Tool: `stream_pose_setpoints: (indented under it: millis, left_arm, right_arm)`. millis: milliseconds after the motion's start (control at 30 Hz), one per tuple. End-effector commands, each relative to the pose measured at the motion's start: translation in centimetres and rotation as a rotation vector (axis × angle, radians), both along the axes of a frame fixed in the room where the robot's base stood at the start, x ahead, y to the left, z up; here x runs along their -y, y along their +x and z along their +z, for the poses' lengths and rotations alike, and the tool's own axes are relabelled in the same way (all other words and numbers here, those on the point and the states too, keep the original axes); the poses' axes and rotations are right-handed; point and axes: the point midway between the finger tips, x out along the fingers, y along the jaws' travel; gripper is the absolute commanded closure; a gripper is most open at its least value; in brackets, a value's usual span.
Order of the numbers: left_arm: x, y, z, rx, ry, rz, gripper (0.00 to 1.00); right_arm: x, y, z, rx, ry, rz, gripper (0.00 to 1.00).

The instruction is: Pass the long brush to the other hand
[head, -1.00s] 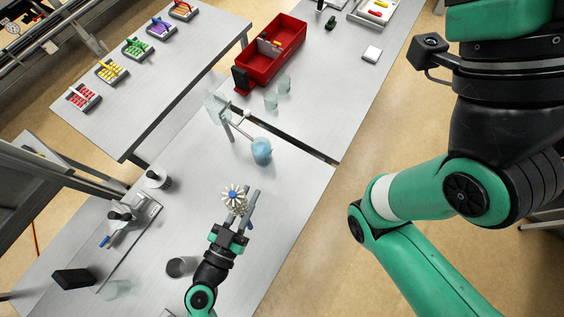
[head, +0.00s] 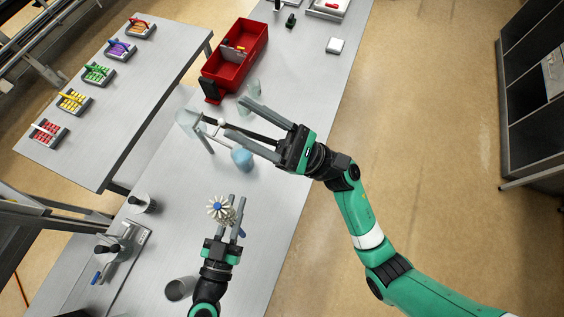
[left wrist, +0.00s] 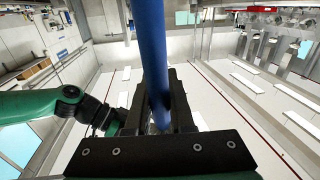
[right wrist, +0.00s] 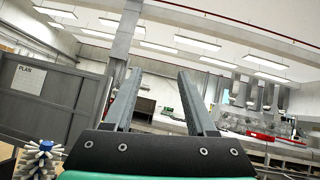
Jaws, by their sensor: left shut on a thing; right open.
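The long brush (head: 219,208) has a head of white bristles around a blue centre. My left gripper (head: 238,205) is shut on it over the table. Its blue handle (left wrist: 153,55) runs up between the fingers in the left wrist view; most of the handle is hidden in the head view. My right gripper (head: 236,118) is open and empty, above and apart from the brush in the head picture, its fingers pointing left. The bristle head also shows at the lower left of the right wrist view (right wrist: 38,160), outside the open fingers (right wrist: 160,98).
A light-blue round flask (head: 242,158) stands close below my right gripper's fingers in the head view. A red bin (head: 222,75) is behind. A grey cup (head: 179,289) and a stand base (head: 125,240) are at the left. Racks line the side table (head: 105,130).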

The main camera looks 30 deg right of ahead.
Motion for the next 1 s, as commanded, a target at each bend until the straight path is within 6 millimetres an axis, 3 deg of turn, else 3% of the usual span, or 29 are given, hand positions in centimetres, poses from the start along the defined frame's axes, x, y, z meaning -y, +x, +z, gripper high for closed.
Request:
stream_pose_setpoints:
  millis: [33, 100, 300, 400, 500, 700, 1000]
  left_arm:
    - [0.0, 0.0, 0.0, 0.001, -0.001, 0.000, 1.00]
    - [0.0, 0.0, 0.0, 0.001, -0.001, 0.000, 1.00]
    - [0.0, 0.0, 0.0, 0.001, -0.001, 0.000, 1.00]
    - [0.0, 0.0, 0.0, 0.001, -0.001, 0.000, 1.00]
    - [0.0, 0.0, 0.0, 0.001, -0.001, 0.000, 1.00]
    - [0.0, 0.0, 0.0, 0.001, -0.001, 0.000, 1.00]
    - [0.0, 0.0, 0.0, 0.001, -0.001, 0.000, 1.00]
  right_arm:
    - [-0.6, -0.4, -3.6, -0.041, -0.063, -0.003, 0.43]
    - [-1.5, -1.4, -8.4, -0.093, -0.147, 0.005, 0.43]
    - [-3.1, -6.5, -21.2, -0.304, -0.301, 0.072, 0.43]
    - [-3.3, -9.7, -26.6, -0.438, -0.327, 0.094, 0.43]
    - [-3.2, -12.8, -30.3, -0.551, -0.324, 0.102, 0.43]
    - [-3.0, -16.4, -33.1, -0.651, -0.307, 0.106, 0.43]
    - [-2.9, -16.5, -33.2, -0.656, -0.303, 0.101, 0.43]
